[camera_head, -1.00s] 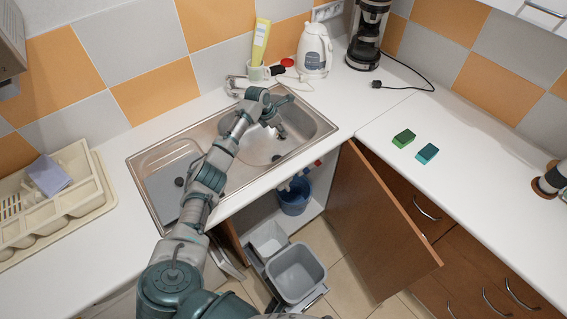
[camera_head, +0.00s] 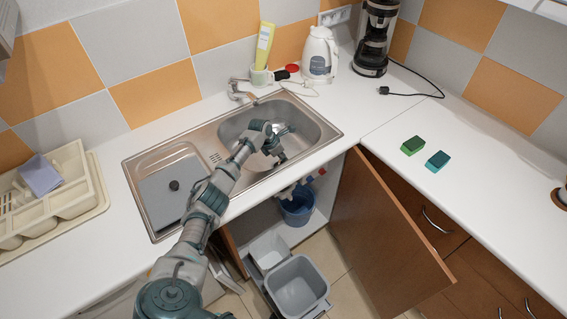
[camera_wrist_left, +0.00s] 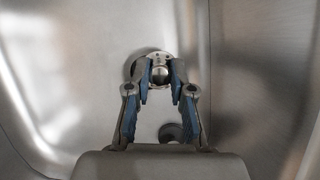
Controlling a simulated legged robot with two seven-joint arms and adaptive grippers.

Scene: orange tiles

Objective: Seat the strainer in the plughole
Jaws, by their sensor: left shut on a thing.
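The sink basin (camera_head: 305,127) is bare steel. My left gripper (camera_head: 281,159) reaches down into it, low in the basin. In the left wrist view the gripper (camera_wrist_left: 161,78) is shut on the strainer (camera_wrist_left: 160,70), a small shiny metal piece with holes near its far rim. The fingers cover its sides. A dark curved band lies just left of the strainer; I cannot tell whether it is shadow or the plughole's edge. A dark round spot (camera_wrist_left: 171,131) shows nearer, partly hidden by the gripper. Whether the strainer touches the plughole cannot be told. My right gripper is not in view.
The tap (camera_head: 241,90) stands behind the basin, near a kettle (camera_head: 319,55) and a coffee maker (camera_head: 375,38). Two sponges (camera_head: 413,146) (camera_head: 438,161) lie on the right worktop. A cupboard door (camera_head: 385,235) hangs open below. A dish rack (camera_head: 75,190) sits left.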

